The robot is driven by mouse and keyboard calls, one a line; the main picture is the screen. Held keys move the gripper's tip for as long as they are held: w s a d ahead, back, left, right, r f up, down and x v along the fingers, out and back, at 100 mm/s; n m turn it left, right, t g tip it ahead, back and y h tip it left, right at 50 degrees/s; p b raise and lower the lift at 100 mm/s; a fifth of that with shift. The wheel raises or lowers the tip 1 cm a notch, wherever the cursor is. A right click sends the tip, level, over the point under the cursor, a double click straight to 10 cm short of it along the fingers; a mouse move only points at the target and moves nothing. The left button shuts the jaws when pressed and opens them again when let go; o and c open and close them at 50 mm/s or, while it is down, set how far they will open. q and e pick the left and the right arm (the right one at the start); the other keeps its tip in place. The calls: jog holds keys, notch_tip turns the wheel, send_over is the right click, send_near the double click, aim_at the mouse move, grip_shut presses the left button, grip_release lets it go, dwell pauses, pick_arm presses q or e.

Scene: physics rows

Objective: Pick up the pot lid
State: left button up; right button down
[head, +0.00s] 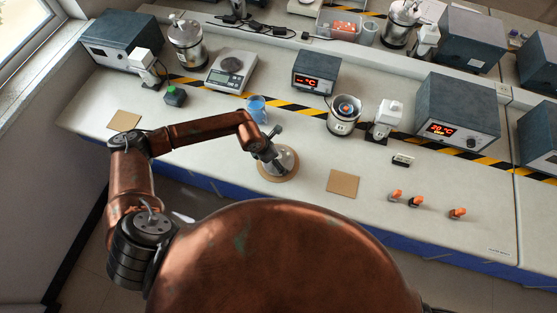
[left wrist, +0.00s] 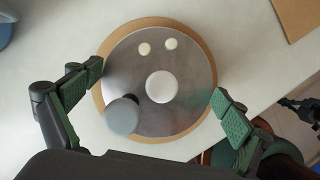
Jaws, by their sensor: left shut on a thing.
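The pot lid (head: 287,160) is a round grey metal disc on a round tan mat (head: 279,179) near the front of the bench. In the left wrist view the lid (left wrist: 185,110) shows a white round centre, two small white dots and a grey knob, with the mat's rim (left wrist: 200,48) around it. My left gripper (head: 266,157) is down at the lid. The exact contact is hard to see.
A blue cup (head: 257,109) stands just behind my left forearm. A square tan mat (head: 342,184) lies right of the lid, with several orange-tipped items (head: 415,201) farther right. A scale (head: 231,72), a beaker-like metal pot (head: 344,116) and a heater box (head: 458,112) stand behind.

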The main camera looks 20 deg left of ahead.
pick_arm(q)
jog(key=shift+c, duration=1.4)
jog(key=shift+r, duration=0.1)
